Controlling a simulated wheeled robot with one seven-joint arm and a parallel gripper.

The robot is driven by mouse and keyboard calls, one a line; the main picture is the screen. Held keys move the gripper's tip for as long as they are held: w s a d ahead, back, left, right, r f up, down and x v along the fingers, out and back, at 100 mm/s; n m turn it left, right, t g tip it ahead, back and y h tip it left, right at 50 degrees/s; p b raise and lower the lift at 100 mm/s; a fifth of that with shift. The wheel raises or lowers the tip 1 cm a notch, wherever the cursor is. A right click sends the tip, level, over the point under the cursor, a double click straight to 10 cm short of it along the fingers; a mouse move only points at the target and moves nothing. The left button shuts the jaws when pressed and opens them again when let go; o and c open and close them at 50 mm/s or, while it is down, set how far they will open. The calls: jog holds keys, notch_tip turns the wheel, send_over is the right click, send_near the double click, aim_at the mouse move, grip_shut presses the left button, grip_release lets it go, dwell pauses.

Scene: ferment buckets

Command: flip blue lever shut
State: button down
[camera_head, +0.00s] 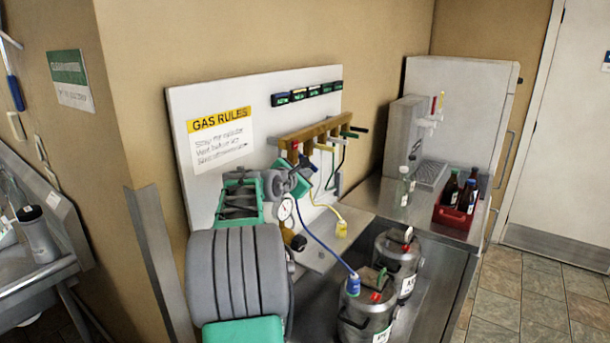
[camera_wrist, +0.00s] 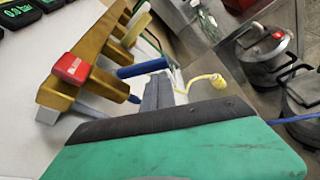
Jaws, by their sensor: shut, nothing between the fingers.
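The blue lever (camera_wrist: 142,68) sticks out from the gold manifold (camera_wrist: 62,88) in the wrist view. In the head view the manifold (camera_head: 318,130) is fixed to the white wall panel, and I cannot clearly pick out the blue lever there. My gripper (camera_wrist: 158,88) is shut and empty, its grey fingertips just beside the blue lever's outer end; I cannot tell whether they touch. In the head view my gripper (camera_head: 304,180) is in front of and below the manifold's left part.
Yellow and blue hoses hang below, the yellow one ending in a yellow connector (camera_head: 342,229). Two metal kegs (camera_head: 364,318) stand below right. A red crate (camera_head: 454,216) with bottles is on the counter.

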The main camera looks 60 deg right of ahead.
jog(key=shift+s+r, duration=0.1)
jog(key=shift+r, duration=0.15)
jog(key=shift+s+a+r+p, duration=0.1)
jog(key=shift+s+r+p, duration=0.2)
jog(key=shift+r+p, duration=0.35)
jog(key=shift+s+r+p, duration=0.3)
jog(key=shift+r+p, duration=0.2)
jog(key=shift+p, duration=0.2)
jog(key=shift+r, duration=0.45)
send_near(313, 166)
jog(key=shift+w+a+r+p, duration=0.25)
jog(key=shift+w+a+r, duration=0.2)
jog(key=shift+a, duration=0.15)
jog(key=shift+w+a+r+p, duration=0.2)
jog(key=shift+w+a+r, duration=0.15)
jog(key=shift+a, duration=0.25)
